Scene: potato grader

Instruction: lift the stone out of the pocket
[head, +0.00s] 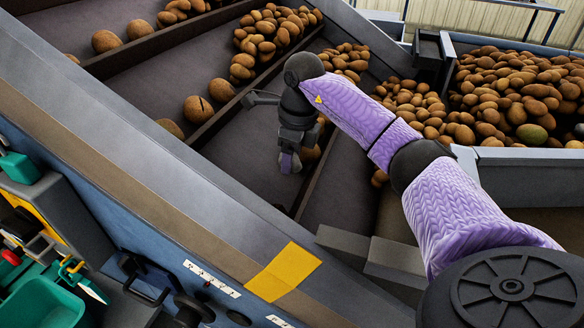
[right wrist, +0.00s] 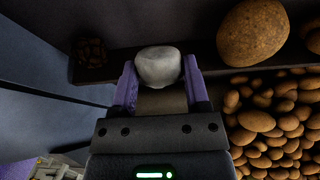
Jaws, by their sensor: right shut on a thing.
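A pale grey, rounded stone (right wrist: 158,66) sits between the two purple fingers of my right gripper (right wrist: 160,82) in the right wrist view. The fingers are shut on it from both sides. In the head view the right gripper (head: 290,162) points down over the dark sloping deck, close to a raised bar. The stone cannot be made out clearly there. I cannot tell how high it is above the deck. My left gripper is not in view.
Dark bars (head: 235,115) cross the deck, with potatoes (head: 196,109) lying along them. A potato heap (head: 515,90) fills a bin at the right. A grey side rail with a yellow patch (head: 283,271) runs in front. A teal bin (head: 45,303) stands lower left.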

